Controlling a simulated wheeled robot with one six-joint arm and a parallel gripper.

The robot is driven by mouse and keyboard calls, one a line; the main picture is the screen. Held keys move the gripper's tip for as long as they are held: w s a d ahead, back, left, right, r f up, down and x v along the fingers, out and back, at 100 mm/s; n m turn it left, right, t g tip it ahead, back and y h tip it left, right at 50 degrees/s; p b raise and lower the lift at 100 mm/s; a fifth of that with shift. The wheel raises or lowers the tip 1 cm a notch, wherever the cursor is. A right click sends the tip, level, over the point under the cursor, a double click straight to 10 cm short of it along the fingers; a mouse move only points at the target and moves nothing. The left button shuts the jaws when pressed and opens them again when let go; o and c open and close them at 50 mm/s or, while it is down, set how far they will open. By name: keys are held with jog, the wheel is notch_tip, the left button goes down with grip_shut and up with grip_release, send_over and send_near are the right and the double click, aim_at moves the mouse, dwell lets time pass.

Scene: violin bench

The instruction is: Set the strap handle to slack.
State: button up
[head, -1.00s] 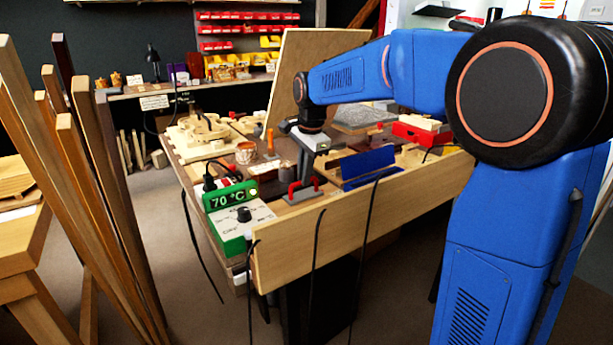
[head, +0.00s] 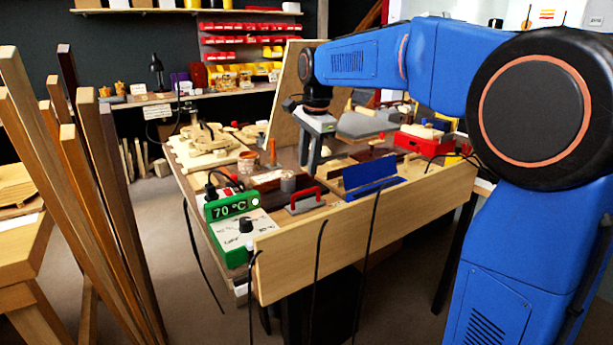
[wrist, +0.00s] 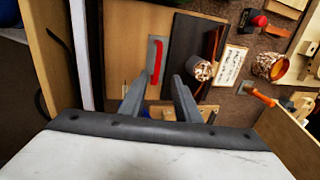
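A red handle (head: 305,198) on a flat grey plate lies on the workbench near its front edge. It also shows in the wrist view (wrist: 158,62), just beyond my fingertips. I cannot tell for sure that this is the strap handle, or which setting it has. My gripper (head: 311,168) is above the bench, behind the red handle and apart from it. In the wrist view its two fingers (wrist: 159,80) are spread with an empty gap between them.
A green heater control (head: 232,207) reading 70 °C stands at the bench's front left corner. A blue angled piece (head: 370,178) stands right of the red handle. A tall board (head: 285,100) rises behind; cables hang in front.

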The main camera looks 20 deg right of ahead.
notch_tip(320, 180, up, 9)
jog(key=s, duration=0.1)
jog(key=shift+s+d+r, duration=0.15)
jog(key=shift+s+d, duration=0.1)
jog(key=shift+s, duration=0.15)
jog(key=s+d+f+n+t, duration=0.1)
jog(key=s+f+n, duration=0.3)
jog(key=s+f, duration=0.4)
jog(key=s+d+f+n+t, duration=0.1)
jog(key=s+d+f+n, duration=0.3)
jog(key=s+f, duration=0.4)
jog(key=s+d+f+n, duration=0.2)
jog(key=s+f+n, duration=0.4)
jog(key=s, duration=1.2)
notch_tip(320, 180, down, 3)
jog(key=shift+s+d+r+t+h, duration=0.1)
jog(key=shift+s+d+t+h, duration=0.2)
jog(key=shift+t, duration=0.1)
jog(key=shift+a, duration=0.1)
